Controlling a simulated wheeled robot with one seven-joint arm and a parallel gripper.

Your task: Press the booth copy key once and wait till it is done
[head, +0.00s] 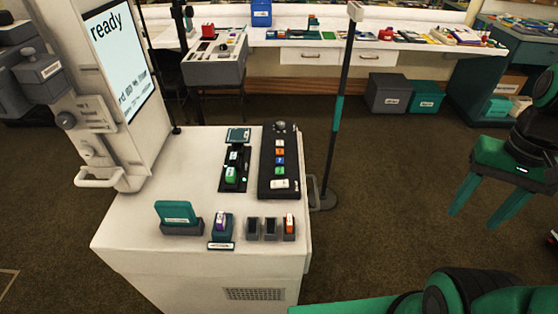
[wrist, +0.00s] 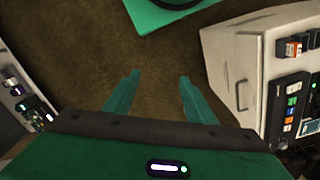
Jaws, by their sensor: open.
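A black key panel (head: 266,182) lies on the right side of the white booth cabinet's top (head: 180,185). It carries a column of small coloured keys (head: 280,160), a pale key (head: 280,184) at the near end and a dark knob (head: 280,127) at the far end. Their labels are too small to read, so I cannot tell which is the copy key. The screen (head: 120,50) shows "ready" in large letters. My gripper (head: 485,205) is open and empty, right of the cabinet and well apart from the panel. In the wrist view its fingers (wrist: 160,77) point over bare floor.
A green module (head: 231,173) in a black tray sits left of the panel. Small holders (head: 269,229) line the cabinet's near edge. A thin post (head: 338,110) stands between the cabinet and my gripper. A bench (head: 380,44) runs along the back. Open floor lies right of the post.

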